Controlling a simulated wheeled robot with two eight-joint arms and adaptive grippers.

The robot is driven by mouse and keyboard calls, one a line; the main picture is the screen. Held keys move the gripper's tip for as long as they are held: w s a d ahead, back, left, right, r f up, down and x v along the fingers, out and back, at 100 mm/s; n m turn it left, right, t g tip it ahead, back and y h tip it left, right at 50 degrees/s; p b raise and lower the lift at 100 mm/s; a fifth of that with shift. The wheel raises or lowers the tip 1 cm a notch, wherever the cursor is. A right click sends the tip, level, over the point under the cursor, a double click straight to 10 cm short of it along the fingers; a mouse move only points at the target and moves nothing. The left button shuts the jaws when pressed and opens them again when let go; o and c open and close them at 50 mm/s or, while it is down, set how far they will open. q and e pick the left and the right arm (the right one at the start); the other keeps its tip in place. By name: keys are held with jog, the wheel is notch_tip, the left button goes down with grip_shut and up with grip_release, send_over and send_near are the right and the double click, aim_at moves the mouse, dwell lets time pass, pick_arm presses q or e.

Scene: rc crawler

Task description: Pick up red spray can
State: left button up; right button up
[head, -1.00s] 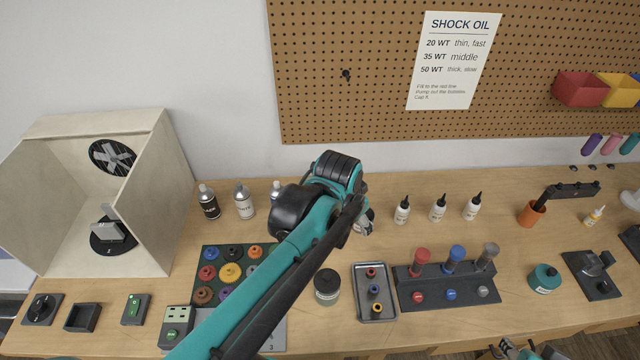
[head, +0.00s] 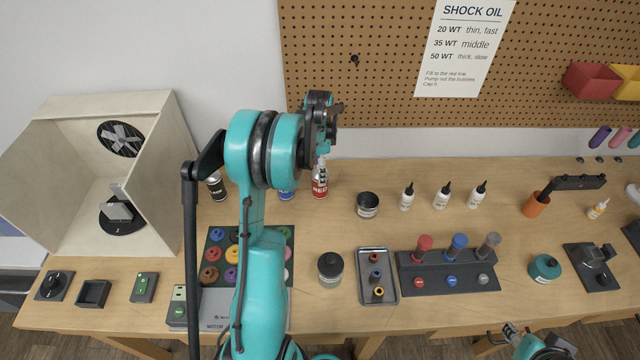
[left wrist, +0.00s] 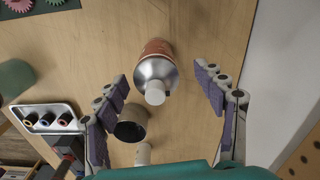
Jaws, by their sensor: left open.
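The red spray can (head: 320,182) stands upright at the back of the bench, with a silver top and white cap. In the left wrist view the can (left wrist: 153,66) is seen from above, between the finger pads. My left gripper (left wrist: 160,74) is open, with one finger on each side of the can's top and visible gaps to both. In the head view my left gripper (head: 323,148) is right above the can, partly hidden by its own wrist. My right gripper (head: 530,346) shows only partly at the bottom edge; its jaws are unclear.
A blue-labelled can (head: 287,193) and a black can (head: 217,187) stand to the left, partly behind my arm. A dark open cup (head: 367,205) stands close on the right, then several white bottles (head: 408,197). The pegboard (head: 400,100) wall is behind.

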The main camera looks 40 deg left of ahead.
aim_at(319, 193)
pick_arm(q)
jog(key=f+b, duration=0.1)
jog(key=f, duration=0.4)
jog(key=shift+d, duration=0.2)
jog(key=shift+s, duration=0.1)
jog(key=c, duration=1.4)
jog(key=shift+o, duration=0.2)
